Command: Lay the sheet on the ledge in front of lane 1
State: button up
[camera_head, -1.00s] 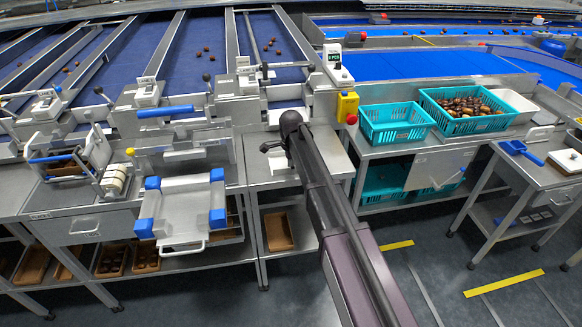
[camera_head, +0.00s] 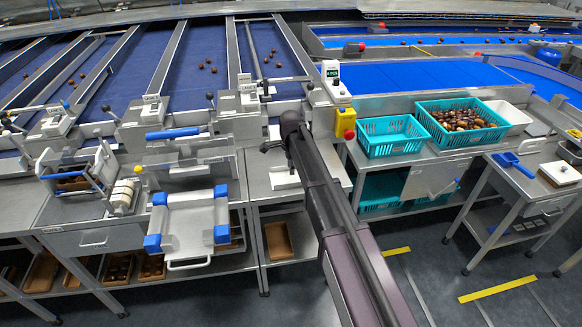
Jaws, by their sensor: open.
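A white sheet (camera_head: 284,181) lies on the steel bench top below my gripper, partly covered by it and by the arm. My gripper (camera_head: 284,165) points down over the sheet. It is open, but its fingertips are mostly hidden, and I cannot tell whether they touch the sheet. The sorting lanes, with blue beds (camera_head: 200,65) and dark dates, run behind the bench. Their front ends carry small label blocks (camera_head: 153,110); the lane numbers are too small to read, so I cannot tell which is lane 1.
Two turquoise crates (camera_head: 388,147) stand on the right bench, the farther one holding dates. A yellow box with a red button (camera_head: 346,122) is close right of my arm. Brown bins sit on lower shelves.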

jog(key=shift+r+p, duration=1.65)
jog(key=shift+r, duration=0.35)
jog(key=shift+s+d, duration=0.1)
jog(key=s+d+n, duration=1.4)
jog(key=s+d, duration=1)
jog(key=s, duration=0.1)
jog(key=shift+s+d+n, duration=0.15)
jog(key=shift+s+n, duration=0.05)
jog(key=shift+n, duration=0.2)
